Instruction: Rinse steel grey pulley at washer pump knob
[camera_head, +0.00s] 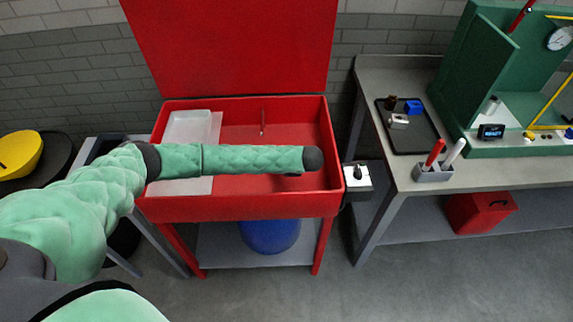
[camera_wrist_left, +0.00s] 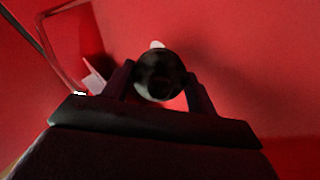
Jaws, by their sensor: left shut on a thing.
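In the left wrist view my left gripper (camera_wrist_left: 160,88) is shut on a round, dark, shiny piece, the pulley (camera_wrist_left: 158,72), held between its two fingers. Its shading makes the steel grey colour hard to confirm. Red washer surfaces lie behind it. In the head view my left arm reaches across the red washer basin (camera_head: 240,207), its dark end near the basin's right wall; the gripper and pulley are hidden under it. The pump knob (camera_head: 357,172) is black, on a white box at the basin's right outer side. My right gripper is not in view.
A pale tray (camera_head: 188,128) lies at the basin's left, and a thin spout (camera_head: 262,122) stands at its back. The raised red lid (camera_head: 235,45) is behind. A grey bench (camera_head: 480,172) with a black tray and green fixture stands right. A blue drum (camera_head: 270,236) sits below.

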